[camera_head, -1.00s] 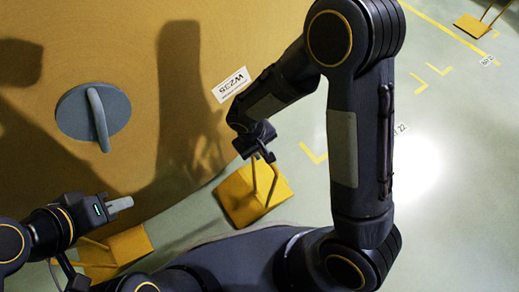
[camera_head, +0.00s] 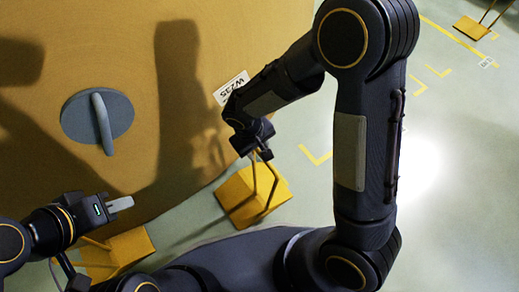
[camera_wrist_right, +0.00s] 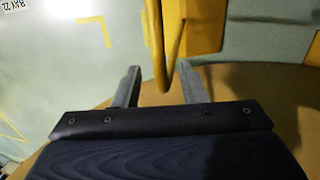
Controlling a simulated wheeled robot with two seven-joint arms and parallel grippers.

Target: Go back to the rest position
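My right gripper (camera_head: 266,153) hangs over the right yellow block (camera_head: 240,198), by its upright yellow handle, in the head view. The right wrist view shows its two grey fingers (camera_wrist_right: 162,88) spread apart, with the bent yellow handle (camera_wrist_right: 160,45) showing in the gap between them. Neither finger clearly touches the handle. My left gripper (camera_head: 121,205) is at the lower left in front of the large brown roll (camera_head: 290,25). Its grey fingers overlap from this angle, so their opening is hidden. It is above and beside the left yellow block (camera_head: 130,247).
The brown roll fills the upper left, with a grey round core plug and bar (camera_head: 118,115) and a white label (camera_head: 231,88). Another yellow block (camera_head: 470,27) stands far right. Pale floor (camera_head: 465,190) with yellow markings is clear at right.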

